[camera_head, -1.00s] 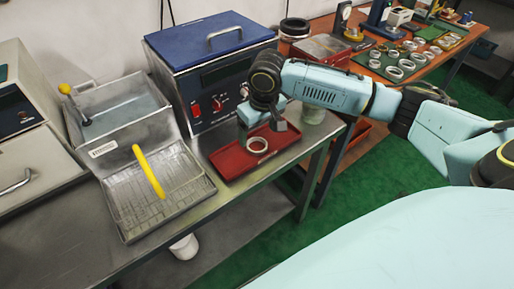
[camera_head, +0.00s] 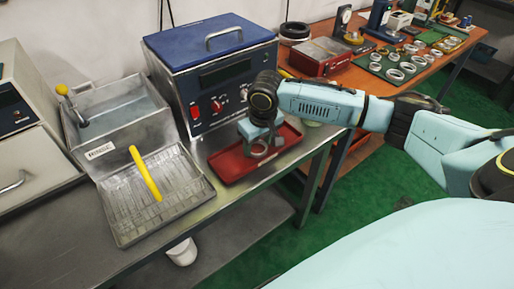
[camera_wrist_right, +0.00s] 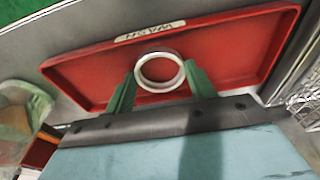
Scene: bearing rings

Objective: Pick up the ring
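A pale metal ring (camera_head: 259,154) is at the red tray (camera_head: 229,168) on the metal bench. In the right wrist view the ring (camera_wrist_right: 160,88) shows over the tray's red floor (camera_wrist_right: 95,77). My right gripper (camera_head: 262,148) is low over the tray. In the wrist view its two green fingers (camera_wrist_right: 161,82) stand on either side of the ring, very close to its outer edge. They look open, with the ring between them; firm contact cannot be made out. My left gripper is not in view.
A blue-lidded machine (camera_head: 215,75) stands behind the tray. A wire-mesh basket (camera_head: 155,195) with a yellow handle is to its left, beside a metal basin (camera_head: 118,108). More rings lie on a green mat (camera_head: 385,60) on the wooden table at back right.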

